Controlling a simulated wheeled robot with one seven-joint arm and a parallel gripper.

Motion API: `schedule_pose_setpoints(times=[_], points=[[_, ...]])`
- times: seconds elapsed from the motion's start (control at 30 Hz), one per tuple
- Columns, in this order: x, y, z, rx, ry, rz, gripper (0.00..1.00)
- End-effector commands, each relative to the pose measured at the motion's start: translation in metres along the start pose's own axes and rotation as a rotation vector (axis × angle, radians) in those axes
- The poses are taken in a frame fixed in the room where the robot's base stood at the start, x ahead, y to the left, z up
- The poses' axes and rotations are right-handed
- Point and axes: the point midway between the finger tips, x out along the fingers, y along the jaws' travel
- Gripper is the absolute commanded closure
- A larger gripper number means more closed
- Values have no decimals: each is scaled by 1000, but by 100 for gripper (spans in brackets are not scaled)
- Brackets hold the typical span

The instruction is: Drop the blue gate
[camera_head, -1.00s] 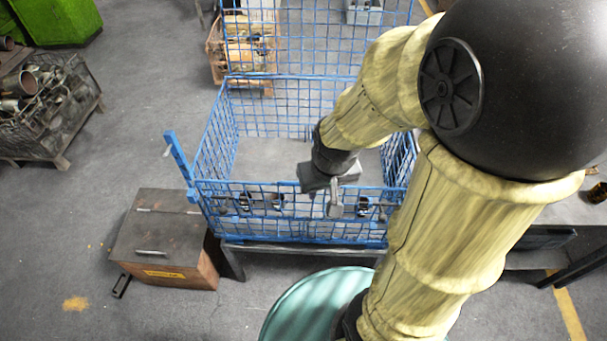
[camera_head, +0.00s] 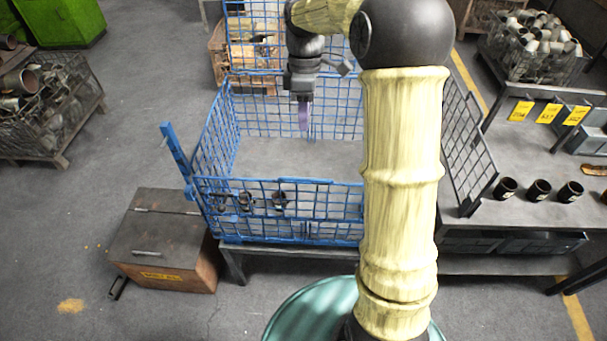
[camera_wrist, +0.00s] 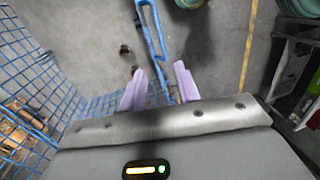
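The blue mesh cage (camera_head: 208,140) stands on a low metal stand in the head view. Its low front panel, which looks like the blue gate (camera_head: 300,230), is upright, its right end hidden behind my arm. My gripper (camera_head: 304,120) points down above the back part of the cage, well behind the front panel. In the wrist view my gripper (camera_wrist: 158,69) has its two purple fingers apart with nothing held. A blue bar (camera_wrist: 149,25) lies beyond the fingertips there, in line with the gap. Several dark cups (camera_head: 279,198) show at the front panel.
A tall blue mesh panel (camera_head: 250,62) rises behind the cage. A blue post (camera_head: 176,152) sticks up at its left front corner. A brown box (camera_head: 160,235) stands at front left. A dark mesh panel (camera_head: 465,145) and a bench (camera_head: 530,222) with dark cups are on the right.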

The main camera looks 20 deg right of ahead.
Motion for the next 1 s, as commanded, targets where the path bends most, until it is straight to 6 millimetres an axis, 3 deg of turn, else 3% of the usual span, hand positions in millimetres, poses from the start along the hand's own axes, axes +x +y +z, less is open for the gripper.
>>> schedule_pose_setpoints(times=[0.53,1.0], points=[[5,2,0,-35,-1,-12,68],[79,1,0,-35,-3,-16,68]])
